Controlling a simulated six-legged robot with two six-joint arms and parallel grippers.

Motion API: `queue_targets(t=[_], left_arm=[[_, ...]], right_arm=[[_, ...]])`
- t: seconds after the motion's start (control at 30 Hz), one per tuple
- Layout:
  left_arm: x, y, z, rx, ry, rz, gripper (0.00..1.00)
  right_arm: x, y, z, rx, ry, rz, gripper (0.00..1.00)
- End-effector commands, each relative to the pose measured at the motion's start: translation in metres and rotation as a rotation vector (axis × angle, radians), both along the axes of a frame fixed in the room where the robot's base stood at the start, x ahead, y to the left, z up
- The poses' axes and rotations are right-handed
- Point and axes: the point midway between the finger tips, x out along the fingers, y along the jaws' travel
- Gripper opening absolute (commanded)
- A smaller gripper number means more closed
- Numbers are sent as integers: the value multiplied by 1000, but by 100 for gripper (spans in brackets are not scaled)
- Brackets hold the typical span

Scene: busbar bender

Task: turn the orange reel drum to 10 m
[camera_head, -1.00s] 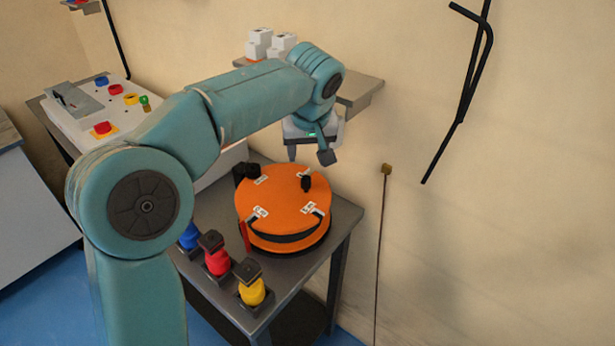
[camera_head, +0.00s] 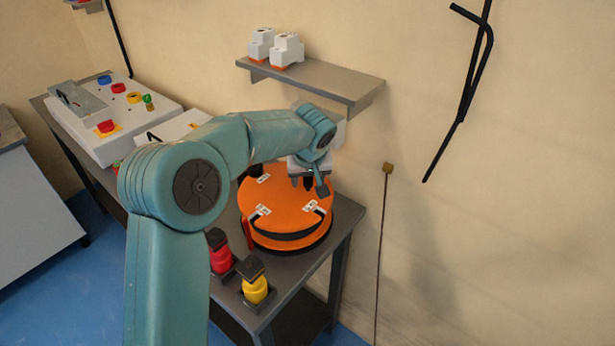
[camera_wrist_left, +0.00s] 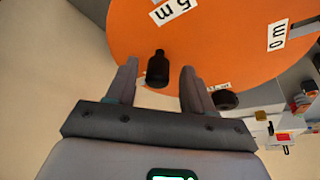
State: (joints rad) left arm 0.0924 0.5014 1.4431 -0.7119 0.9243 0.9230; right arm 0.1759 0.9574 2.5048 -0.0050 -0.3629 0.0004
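The orange reel drum (camera_head: 288,214) lies flat on a grey table, with white labels and a black band around its side. In the left wrist view the drum top (camera_wrist_left: 215,35) shows a label reading 5 m (camera_wrist_left: 174,10) and one that seems to read 0 m (camera_wrist_left: 278,35). A black upright knob (camera_wrist_left: 157,69) stands on the drum. My left gripper (camera_head: 308,187) is lowered over the drum's far right part. In the left wrist view its open fingers (camera_wrist_left: 156,85) stand on either side of the knob, with gaps showing. My right gripper is not in view.
The grey table (camera_head: 347,222) also holds a red bottle-like piece (camera_head: 220,258) and a yellow one (camera_head: 255,290) in front. A wall shelf (camera_head: 320,82) with white boxes (camera_head: 274,48) is above. A white control panel (camera_head: 125,120) stands left. A thin rod (camera_head: 381,260) hangs on the wall.

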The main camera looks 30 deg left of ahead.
Motion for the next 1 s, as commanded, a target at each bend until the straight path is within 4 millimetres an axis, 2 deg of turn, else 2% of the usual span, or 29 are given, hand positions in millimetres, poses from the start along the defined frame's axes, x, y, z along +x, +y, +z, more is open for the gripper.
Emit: queue_targets(t=[0.03, 0.13, 0.17, 0.57, 1.0], left_arm=[[0, 0, 0, 0, 0, 0, 36], [0, 0, 0, 0, 0, 0, 4], [0, 0, 0, -1, -1, 0, 0], [-3, -2, 0, 1, -2, -55, 0], [-22, -8, 0, 1, -2, -394, 0]], right_arm=[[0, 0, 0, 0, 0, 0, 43], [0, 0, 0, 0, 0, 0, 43], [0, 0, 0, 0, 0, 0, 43], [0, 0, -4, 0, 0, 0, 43], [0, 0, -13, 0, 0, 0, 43]])
